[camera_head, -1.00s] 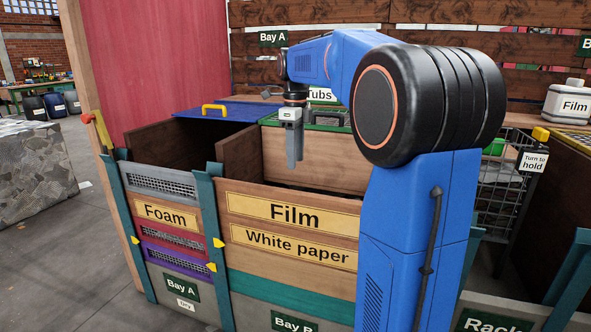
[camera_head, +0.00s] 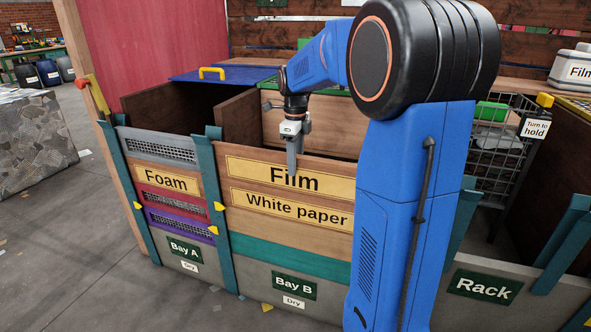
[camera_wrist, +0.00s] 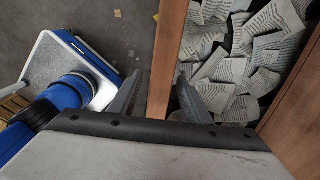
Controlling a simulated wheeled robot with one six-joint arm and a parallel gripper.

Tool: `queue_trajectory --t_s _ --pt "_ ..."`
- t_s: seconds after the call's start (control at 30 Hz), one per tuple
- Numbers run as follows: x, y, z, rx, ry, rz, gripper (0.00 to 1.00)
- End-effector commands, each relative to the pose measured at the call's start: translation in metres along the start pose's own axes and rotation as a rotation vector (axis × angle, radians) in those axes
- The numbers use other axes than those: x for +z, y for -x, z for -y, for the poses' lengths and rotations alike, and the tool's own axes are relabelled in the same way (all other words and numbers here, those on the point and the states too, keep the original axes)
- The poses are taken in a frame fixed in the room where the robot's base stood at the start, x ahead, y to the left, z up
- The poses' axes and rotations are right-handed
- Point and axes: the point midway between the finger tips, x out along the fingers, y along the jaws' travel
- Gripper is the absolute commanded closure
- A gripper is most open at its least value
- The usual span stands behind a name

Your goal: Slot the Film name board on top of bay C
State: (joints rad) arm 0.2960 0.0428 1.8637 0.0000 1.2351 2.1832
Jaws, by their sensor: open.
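The Film name board (camera_head: 325,179) is the top front board of bay B, directly above the White paper board (camera_head: 325,219). My gripper (camera_head: 293,174) points down at the Film board's top edge, with a finger showing in front of its face. In the wrist view the open jaws (camera_wrist: 159,78) stand on either side of the board's thin top edge (camera_wrist: 166,55), with a gap on the right; I cannot tell whether the left finger touches. Bay C's label is not in view; my arm covers the area right of bay B.
Bay A, with its Foam board (camera_head: 165,180), stands left of bay B between teal posts (camera_head: 224,215). Printed paper sheets (camera_wrist: 235,65) lie inside bay B. A wire basket (camera_head: 493,150) and the Rack panel (camera_head: 486,287) are at the right. Open floor lies in front.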

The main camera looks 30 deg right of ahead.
Motion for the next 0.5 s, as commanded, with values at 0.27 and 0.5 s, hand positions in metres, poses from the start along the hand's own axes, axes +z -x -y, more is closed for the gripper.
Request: queue_trajectory --t_s 0.27,0.5 --pt "0.000 -0.025 0.000 0.000 0.000 0.000 0.56" --pt "0.000 -0.028 0.000 0.000 0.000 0.000 0.56"
